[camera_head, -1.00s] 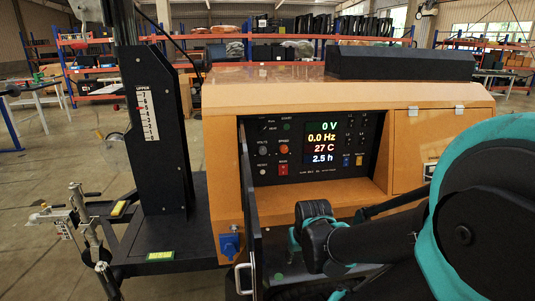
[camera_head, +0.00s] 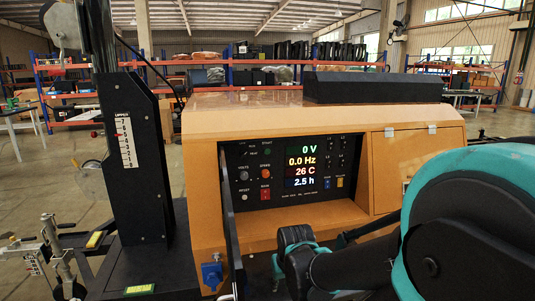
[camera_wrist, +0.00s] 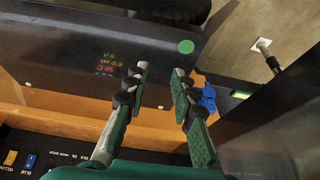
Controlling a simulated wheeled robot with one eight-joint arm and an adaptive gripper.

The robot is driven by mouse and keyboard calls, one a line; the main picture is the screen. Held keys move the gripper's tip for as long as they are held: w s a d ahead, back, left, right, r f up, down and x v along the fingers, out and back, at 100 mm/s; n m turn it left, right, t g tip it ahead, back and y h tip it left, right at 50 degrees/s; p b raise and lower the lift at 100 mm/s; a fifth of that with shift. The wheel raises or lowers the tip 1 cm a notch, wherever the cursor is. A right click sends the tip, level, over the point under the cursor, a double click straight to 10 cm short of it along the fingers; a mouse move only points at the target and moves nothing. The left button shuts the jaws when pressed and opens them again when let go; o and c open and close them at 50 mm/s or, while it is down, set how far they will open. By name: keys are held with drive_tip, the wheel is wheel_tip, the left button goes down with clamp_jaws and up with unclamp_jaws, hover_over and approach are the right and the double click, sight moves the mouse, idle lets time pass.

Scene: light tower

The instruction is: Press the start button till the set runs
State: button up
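The orange generator set (camera_head: 205,130) has a black control panel (camera_head: 240,158) in a recess. Its display (camera_head: 303,168) reads 0 V, 0.0 Hz, 26 C and 2.5 h. An orange button (camera_head: 265,172) and a red one (camera_head: 265,190) sit left of the display. Small green marks are above them, with labels too small to read surely. My gripper (camera_wrist: 160,70) is open and empty in the wrist view, over a dark panel that faintly mirrors the readout. The control panel's edge, with a blue switch (camera_wrist: 29,161) and a yellow one (camera_wrist: 10,158), shows at lower left. In the head view my fingertips are not distinguishable.
A dark open door (camera_head: 230,215) stands edge-on at the recess's left side. A blue socket (camera_head: 212,274) is low on the housing. The black mast (camera_head: 137,165) with its scale is at left. The closed orange door (camera_head: 405,160) is right of the panel.

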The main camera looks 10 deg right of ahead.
drive_tip(key=shift+w+a+r, duration=0.1)
drive_tip(key=shift+w+a, duration=0.15)
drive_tip(key=shift+w, duration=0.05)
drive_tip(key=shift+c, duration=1.2)
drive_tip(key=w+a+r+m+t+y, duration=0.1)
drive_tip(key=w+r+m, duration=0.1)
drive_tip(key=w, duration=0.1)
drive_tip(key=w+a+r+m+t+y, duration=0.1)
drive_tip(key=w+a+r+m, duration=0.1)
drive_tip(key=w, duration=0.1)
drive_tip(key=w+a+r+m+t+y, duration=0.1)
drive_tip(key=w+a+r+m, duration=0.1)
drive_tip(key=w+m, duration=0.1)
drive_tip(key=shift+w+a+r+t+y, duration=0.1)
drive_tip(key=shift+a+t+y, duration=0.1)
drive_tip(key=shift+t+y, duration=0.2)
clamp_jaws()
drive_tip(key=w+r+m+t+y, duration=0.2)
drive_tip(key=w+r+m+t, duration=0.2)
drive_tip(key=w+r+m, duration=0.45)
drive_tip(key=w+d+r+m+t+h, duration=0.5)
drive_tip(key=w+d+r+m, duration=0.4)
drive_tip(key=m, duration=1.1)
drive_tip(key=d+r+t, duration=0.1)
drive_tip(key=d+r, duration=0.1)
drive_tip(key=d, duration=0.1)
drive_tip(key=shift+w+d+h, duration=0.15)
drive_tip(key=shift+h, duration=0.25)
drive_tip(key=shift+m, duration=0.25)
